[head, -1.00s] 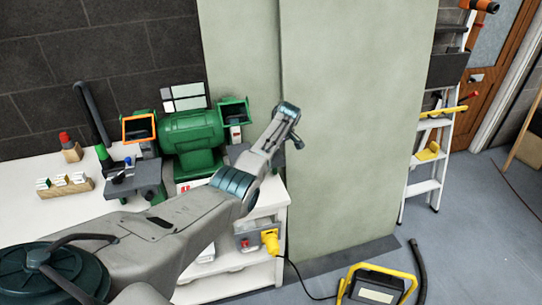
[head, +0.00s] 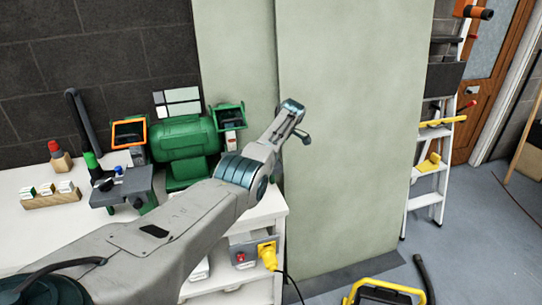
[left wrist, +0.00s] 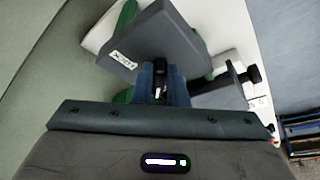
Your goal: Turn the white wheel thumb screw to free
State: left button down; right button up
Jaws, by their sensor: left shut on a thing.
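The green bench grinder (head: 182,138) stands on the white bench against the wall. My right gripper is not in view.
A tall pale green panel (head: 345,130) stands close beside my left wrist. The grinder's left housing has an orange frame (head: 129,133). A block of small boxes (head: 50,196) and a red-topped bottle (head: 60,157) sit on the bench. A stepladder (head: 430,170) stands right.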

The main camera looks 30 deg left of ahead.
pick_arm(q)
jog(key=c, duration=1.4)
grip_release()
jog(key=shift+c, duration=0.2)
jog(key=b+v, duration=0.2)
jog(key=v, duration=0.8)
jog(key=shift+d+r, duration=0.2)
jog(key=shift+r, duration=0.15)
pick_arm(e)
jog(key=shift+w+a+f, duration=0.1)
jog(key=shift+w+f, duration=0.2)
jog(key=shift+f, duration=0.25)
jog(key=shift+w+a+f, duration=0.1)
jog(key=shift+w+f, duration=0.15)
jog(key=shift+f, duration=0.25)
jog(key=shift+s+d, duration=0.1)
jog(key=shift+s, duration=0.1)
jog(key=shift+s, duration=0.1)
